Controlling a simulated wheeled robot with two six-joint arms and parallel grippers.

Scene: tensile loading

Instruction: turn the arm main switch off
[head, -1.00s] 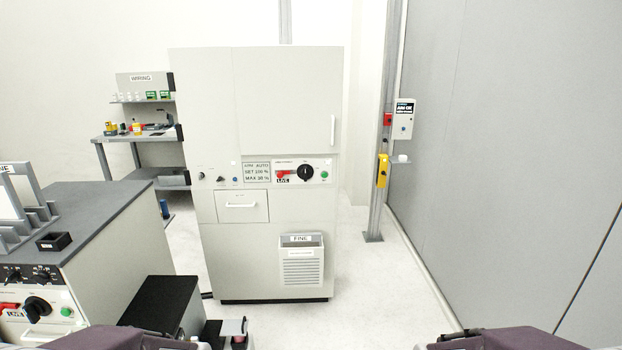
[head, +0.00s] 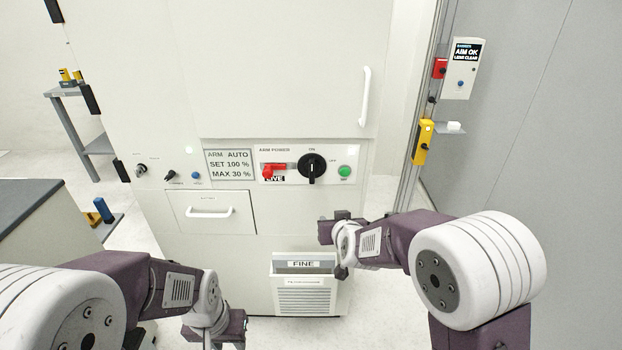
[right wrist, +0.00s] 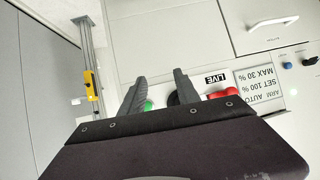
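The arm main switch (head: 312,168) is a black rotary knob on the ARM POWER panel of the tall white cabinet. Its handle stands upright, toward the ON mark, with OFF marked to its right. My right gripper (head: 334,236) is below the switch and apart from it in the head view. In the right wrist view, which is upside down, its two fingers (right wrist: 158,90) are spread with nothing between them, and the knob is partly hidden behind one finger. My left gripper (head: 228,328) is low at the bottom, left of the paper holder; its fingers do not show clearly.
A red lever (head: 272,170) by a LIVE label sits left of the knob, and a green button (head: 345,172) right of it. A drawer handle (head: 210,212), a FINE holder (head: 304,285) and a door handle (head: 366,95) stick out. A post with a yellow device (head: 422,142) stands right.

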